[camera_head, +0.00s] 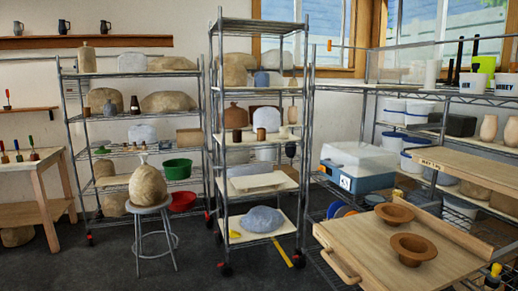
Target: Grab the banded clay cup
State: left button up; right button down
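No cup in the head view shows clear bands at this size, so I cannot tell which is the banded clay cup. Small brown cup-like pieces stand on the middle rack: one at the left (237,136) and one to its right (261,135). A small dark piece with a pale part (135,105) stands on the left rack. Two wide-rimmed terracotta vessels, a far one (394,213) and a near one (412,248), sit on the wooden board at the front right. Neither of my grippers is in view.
A wooden worktop (360,255) fills the front right. A stool (150,208) with a large clay pot (147,185) stands before the left rack (72,130). The middle rack (210,100) is on wheels. Dark floor (110,265) is open at the front left.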

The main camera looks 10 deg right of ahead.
aim_at(283, 131)
jog(key=i, duration=1.6)
jog(key=l+z, duration=0.05)
jog(key=l, duration=0.05)
